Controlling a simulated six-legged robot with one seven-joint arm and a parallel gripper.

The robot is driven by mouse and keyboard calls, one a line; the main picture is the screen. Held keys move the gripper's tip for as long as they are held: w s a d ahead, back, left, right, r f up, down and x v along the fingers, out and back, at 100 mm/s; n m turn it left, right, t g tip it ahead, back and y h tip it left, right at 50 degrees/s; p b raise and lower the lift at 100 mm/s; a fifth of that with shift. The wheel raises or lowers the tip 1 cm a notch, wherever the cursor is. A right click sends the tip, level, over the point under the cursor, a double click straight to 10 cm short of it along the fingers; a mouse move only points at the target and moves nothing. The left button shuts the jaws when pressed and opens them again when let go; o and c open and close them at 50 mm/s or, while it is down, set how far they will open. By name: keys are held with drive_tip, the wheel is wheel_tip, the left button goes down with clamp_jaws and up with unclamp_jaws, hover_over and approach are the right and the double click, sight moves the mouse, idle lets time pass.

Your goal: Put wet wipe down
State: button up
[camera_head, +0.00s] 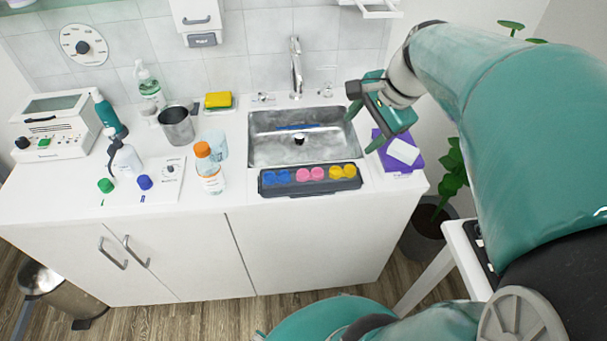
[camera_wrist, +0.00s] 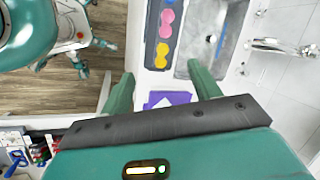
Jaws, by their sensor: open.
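A white wet wipe (camera_head: 403,151) lies on top of a purple box (camera_head: 402,168) at the right end of the counter, beside the sink. In the wrist view, part of the purple box (camera_wrist: 180,97) and a bit of white (camera_wrist: 160,103) show between the finger bases, partly hidden by my gripper's body. My gripper (camera_head: 362,130) is open, above the counter near the sink's right edge and the box. In the wrist view, its two green fingers (camera_wrist: 160,70) stand wide apart with nothing held between them.
The sink (camera_head: 265,153) with its faucet (camera_head: 296,68) is left of the box. A dark tray (camera_head: 265,190) with coloured pieces lies along the sink's front. An orange-capped bottle (camera_head: 211,172) and a metal cup (camera_head: 177,126) stand further left. A potted plant (camera_head: 428,238) is right of the counter.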

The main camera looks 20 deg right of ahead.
drive_tip(key=s+a+n+h, duration=0.1)
drive_tip(key=s+a+n, duration=0.2)
drive_tip(key=a+n, duration=0.5)
drive_tip(key=s+a+n+t+h, duration=0.1)
drive_tip(key=s+a+n, duration=0.3)
drive_tip(key=a+n, duration=0.4)
drive_tip(key=shift+f+n+t, duration=0.3)
drive_tip(key=shift+f, duration=0.05)
drive_tip(key=shift+s, duration=0.15)
